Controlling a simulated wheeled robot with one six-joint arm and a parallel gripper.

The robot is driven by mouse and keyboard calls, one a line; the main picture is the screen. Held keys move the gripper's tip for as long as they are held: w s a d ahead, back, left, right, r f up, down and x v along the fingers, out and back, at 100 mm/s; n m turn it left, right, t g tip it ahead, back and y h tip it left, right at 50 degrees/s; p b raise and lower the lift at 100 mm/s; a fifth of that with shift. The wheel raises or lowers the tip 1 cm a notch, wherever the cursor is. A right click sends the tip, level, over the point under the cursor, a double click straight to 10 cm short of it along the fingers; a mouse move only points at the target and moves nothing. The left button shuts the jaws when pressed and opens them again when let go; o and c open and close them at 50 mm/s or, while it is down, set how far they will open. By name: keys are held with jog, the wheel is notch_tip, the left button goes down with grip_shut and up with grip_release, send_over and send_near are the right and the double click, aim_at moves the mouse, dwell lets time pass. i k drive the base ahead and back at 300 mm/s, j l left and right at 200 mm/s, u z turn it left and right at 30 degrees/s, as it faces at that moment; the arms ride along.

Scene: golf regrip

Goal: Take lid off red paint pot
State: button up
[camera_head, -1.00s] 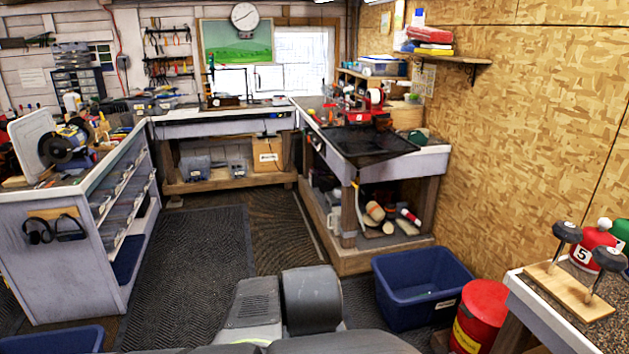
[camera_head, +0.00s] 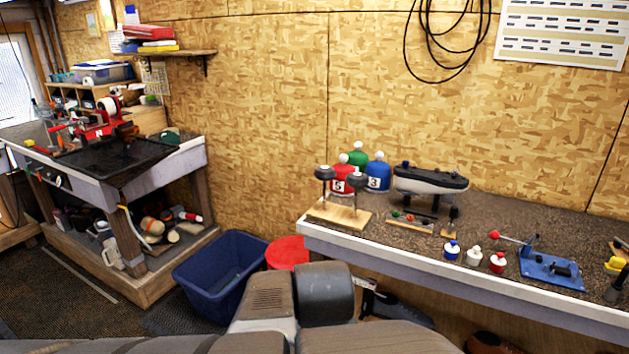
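A small red paint pot (camera_head: 497,263) stands upright on the workbench at the right, near its front edge. It is too small to make out clearly how its lid sits. A white pot (camera_head: 474,257) and a blue pot (camera_head: 452,251) stand in a row to its left, apart from it. My gripper is out of view; only parts of my own body show at the bottom centre.
A blue clamp-like tool (camera_head: 552,270) lies right of the red pot. Wooden stand (camera_head: 340,213), numbered club covers (camera_head: 377,179) and a shoe-shaped item (camera_head: 430,180) sit further left and back. A blue bin (camera_head: 220,278) and red drum (camera_head: 287,252) stand on the floor.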

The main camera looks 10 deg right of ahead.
aim_at(498, 259)
jog(key=z, duration=1.65)
jog(key=i+u, duration=0.3)
jog(key=i+l+u, duration=0.3)
jog(key=i, duration=0.15)
jog(key=i+l+u, duration=0.1)
jog(key=i+u, duration=0.2)
